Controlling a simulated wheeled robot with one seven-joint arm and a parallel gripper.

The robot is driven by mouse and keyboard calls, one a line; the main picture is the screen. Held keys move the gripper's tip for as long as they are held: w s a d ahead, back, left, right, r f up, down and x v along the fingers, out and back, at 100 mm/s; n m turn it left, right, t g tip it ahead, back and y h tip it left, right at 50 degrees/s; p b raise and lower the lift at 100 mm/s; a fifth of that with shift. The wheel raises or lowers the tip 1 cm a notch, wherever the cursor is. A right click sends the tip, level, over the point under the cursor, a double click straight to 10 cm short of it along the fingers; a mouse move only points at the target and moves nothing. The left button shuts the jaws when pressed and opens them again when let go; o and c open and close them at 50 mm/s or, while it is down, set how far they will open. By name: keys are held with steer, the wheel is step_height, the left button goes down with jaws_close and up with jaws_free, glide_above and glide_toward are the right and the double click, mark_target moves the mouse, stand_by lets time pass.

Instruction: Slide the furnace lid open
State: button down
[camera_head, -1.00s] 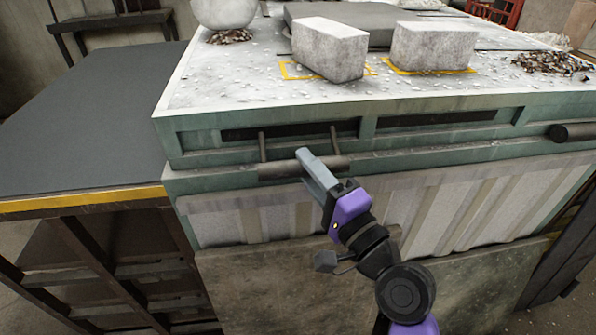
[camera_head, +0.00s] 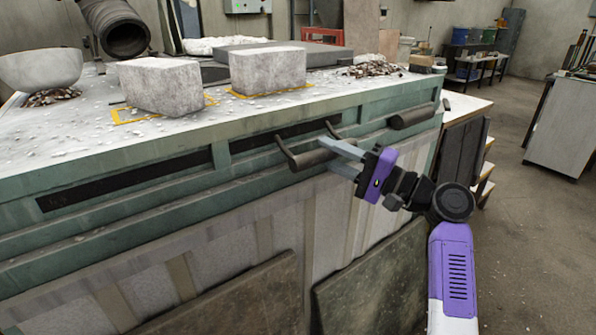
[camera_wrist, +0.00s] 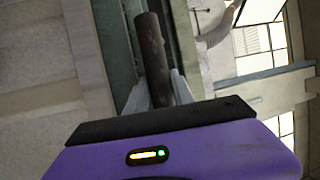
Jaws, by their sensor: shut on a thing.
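The furnace (camera_head: 150,212) has a green upper frame with two dark slots in its front. The dark bar handle (camera_head: 305,159) sticks out at the right slot. My gripper (camera_head: 338,153) is closed around the right part of this handle, at the furnace front. In the wrist view the handle (camera_wrist: 152,60) runs between the two fingers (camera_wrist: 160,92). A flat grey slab (camera_head: 325,62), probably the lid, lies on the top behind the right block. A dark patch left of it is mostly hidden by the blocks, so I cannot tell how wide any opening is.
Two pale blocks (camera_head: 163,84) (camera_head: 267,70) stand on yellow-marked squares on the furnace top. A bowl (camera_head: 40,69) is at the left and rubble (camera_head: 375,69) at the right. A dark cylinder (camera_head: 412,116) juts from the front, right of my gripper. Open floor (camera_head: 520,215) lies at the right.

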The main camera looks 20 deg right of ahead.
steer(key=shift+w+d, duration=0.25)
steer(key=shift+d, duration=0.45)
steer(key=shift+w+d, duration=0.2)
steer(key=shift+d, duration=0.45)
steer(key=shift+a, duration=0.1)
steer(key=c, duration=1.1)
jaws_free()
steer(key=v, duration=0.7)
steer(key=shift+s+d, duration=0.25)
steer(key=shift+s, duration=0.05)
